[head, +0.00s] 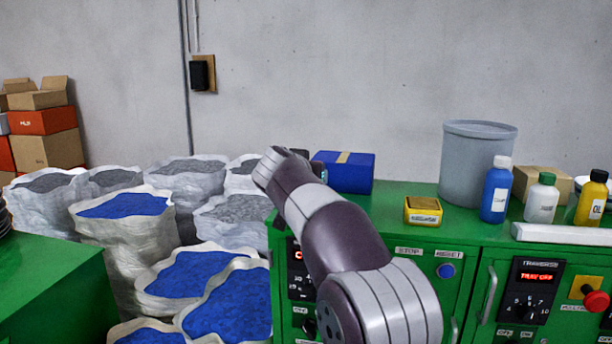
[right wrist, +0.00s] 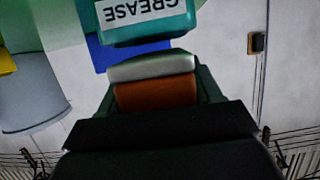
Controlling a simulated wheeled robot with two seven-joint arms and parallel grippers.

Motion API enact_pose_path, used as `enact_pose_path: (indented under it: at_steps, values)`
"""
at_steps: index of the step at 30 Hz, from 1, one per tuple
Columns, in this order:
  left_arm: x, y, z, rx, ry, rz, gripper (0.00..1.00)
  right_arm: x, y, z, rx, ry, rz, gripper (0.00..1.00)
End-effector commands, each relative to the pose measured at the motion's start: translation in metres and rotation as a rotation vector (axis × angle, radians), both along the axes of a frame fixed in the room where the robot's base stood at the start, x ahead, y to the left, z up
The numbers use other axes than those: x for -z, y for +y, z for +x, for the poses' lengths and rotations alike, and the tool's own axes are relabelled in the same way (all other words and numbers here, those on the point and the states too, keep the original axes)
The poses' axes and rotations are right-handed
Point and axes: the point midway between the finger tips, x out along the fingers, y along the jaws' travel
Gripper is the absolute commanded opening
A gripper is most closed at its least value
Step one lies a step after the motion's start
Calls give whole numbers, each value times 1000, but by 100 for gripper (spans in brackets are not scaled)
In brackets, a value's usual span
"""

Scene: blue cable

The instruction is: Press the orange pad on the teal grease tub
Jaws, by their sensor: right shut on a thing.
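In the right wrist view, which is upside down, my right gripper (right wrist: 155,85) is shut on a block, the orange pad (right wrist: 155,95), with a pale grey-white far part. The teal grease tub (right wrist: 150,37) is straight ahead of the pad, its white GREASE label inverted and cut by the top edge. The pad's pale end is very close to the tub; I cannot tell whether they touch. In the head view my right arm covers the tub and pad, and the gripper is mostly hidden behind the forearm. My left gripper is not in view.
A blue box (head: 346,172) stands on the green cabinet (head: 400,192) just beside my arm. Further right are a yellow box (head: 423,211), a grey bucket (head: 477,165) and several bottles. Sacks (head: 125,225) of blue and grey granules fill the left.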

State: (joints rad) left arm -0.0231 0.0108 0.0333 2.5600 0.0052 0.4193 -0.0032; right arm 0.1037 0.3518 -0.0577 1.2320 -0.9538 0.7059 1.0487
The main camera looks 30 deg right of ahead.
Motion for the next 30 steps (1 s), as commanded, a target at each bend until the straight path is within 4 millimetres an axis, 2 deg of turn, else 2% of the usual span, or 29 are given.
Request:
enact_pose_path:
  at_steps: [30]
  values:
    - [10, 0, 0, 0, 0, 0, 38, 8, 0, 0, 0, -1, -1, 30]
